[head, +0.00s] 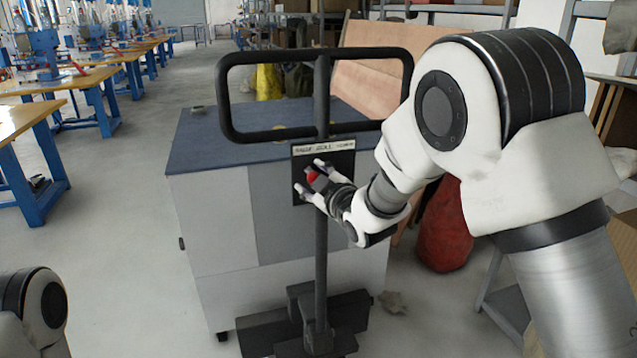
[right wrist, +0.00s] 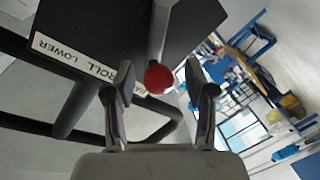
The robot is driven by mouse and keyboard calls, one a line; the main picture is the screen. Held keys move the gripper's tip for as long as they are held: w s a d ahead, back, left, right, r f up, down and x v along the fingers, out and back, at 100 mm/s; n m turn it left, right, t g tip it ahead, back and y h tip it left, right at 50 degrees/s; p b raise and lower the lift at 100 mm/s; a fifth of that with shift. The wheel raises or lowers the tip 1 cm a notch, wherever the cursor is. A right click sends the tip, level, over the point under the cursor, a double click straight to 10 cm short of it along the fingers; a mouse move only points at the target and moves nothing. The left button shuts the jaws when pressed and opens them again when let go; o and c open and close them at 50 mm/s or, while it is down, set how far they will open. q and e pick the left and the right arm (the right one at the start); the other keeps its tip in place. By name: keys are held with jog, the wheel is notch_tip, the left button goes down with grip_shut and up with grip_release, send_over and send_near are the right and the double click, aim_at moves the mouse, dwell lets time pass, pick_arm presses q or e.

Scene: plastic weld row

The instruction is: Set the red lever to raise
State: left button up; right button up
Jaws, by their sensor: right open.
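The red lever knob (head: 313,177) is a small red ball at the dark control panel (head: 342,165) on the upright post. In the right wrist view the red ball (right wrist: 159,79) sits at the end of a grey shaft (right wrist: 159,32). My right gripper (head: 309,177) is open, with one finger on each side of the ball. A gap shows between ball and fingers in the wrist view. A white label strip (right wrist: 75,58) reads LOWER and ROLL; its far end is partly hidden by a finger. I cannot tell the lever's setting. My left gripper is out of view.
A black tubular frame (head: 225,100) rises around the panel on a post with a dark base (head: 270,335). A grey cabinet with a blue top (head: 205,140) stands behind. A red sack (head: 443,230) is to the right. Open floor lies left.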

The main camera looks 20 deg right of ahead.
jog(key=v, duration=1.1)
jog(key=shift+s, duration=0.4)
jog(key=shift+d, duration=0.1)
